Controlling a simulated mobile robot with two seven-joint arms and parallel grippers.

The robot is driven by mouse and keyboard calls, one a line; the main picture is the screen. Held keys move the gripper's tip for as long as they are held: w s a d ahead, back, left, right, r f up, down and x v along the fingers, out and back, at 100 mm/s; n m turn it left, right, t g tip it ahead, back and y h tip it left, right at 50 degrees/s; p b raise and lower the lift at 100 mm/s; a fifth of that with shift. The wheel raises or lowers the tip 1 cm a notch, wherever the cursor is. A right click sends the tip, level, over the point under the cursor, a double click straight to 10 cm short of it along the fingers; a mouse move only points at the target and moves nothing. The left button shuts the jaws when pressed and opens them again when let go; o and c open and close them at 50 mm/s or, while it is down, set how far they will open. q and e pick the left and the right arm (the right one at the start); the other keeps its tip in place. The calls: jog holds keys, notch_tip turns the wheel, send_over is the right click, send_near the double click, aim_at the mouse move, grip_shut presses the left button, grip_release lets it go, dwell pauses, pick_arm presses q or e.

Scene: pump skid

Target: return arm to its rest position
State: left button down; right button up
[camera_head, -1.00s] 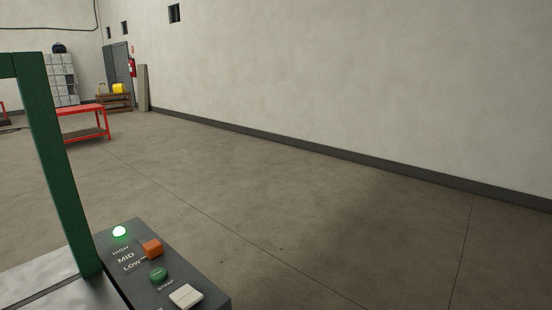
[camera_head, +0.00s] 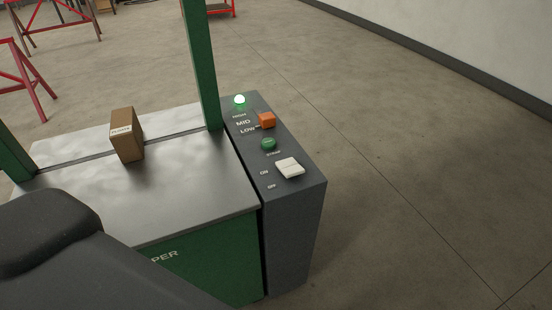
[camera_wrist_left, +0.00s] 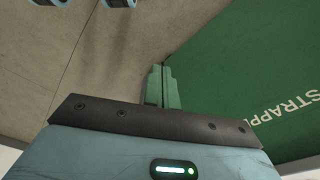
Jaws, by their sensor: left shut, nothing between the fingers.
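My left gripper (camera_wrist_left: 158,88) shows in the left wrist view with its two pale green fingers together and nothing between them. It is beside the green side of the strapping machine (camera_wrist_left: 240,70), whose lettering is partly cut off by the frame edge. In the head view a dark part of my arm covers the lower left, and the left gripper's fingers are not visible there. The strapping machine's steel top (camera_head: 180,195) carries a small upright cardboard box (camera_head: 126,135). My right gripper is in neither view.
A green arch post (camera_head: 202,65) rises behind. Open floor lies to the right.

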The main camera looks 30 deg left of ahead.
pick_arm(q)
jog(key=w+d+f+t+h+p, duration=0.1)
jog(key=w+d+f+t+h, duration=0.1)
jog(key=w+f+t, duration=0.4)
jog(key=shift+w+d+f+t, duration=0.15)
jog(key=shift+d+f+t, duration=0.5)
jog(key=shift+f+t, duration=0.4)
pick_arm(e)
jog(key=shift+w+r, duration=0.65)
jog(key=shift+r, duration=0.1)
pick_arm(q)
jog(key=shift+f, duration=0.1)
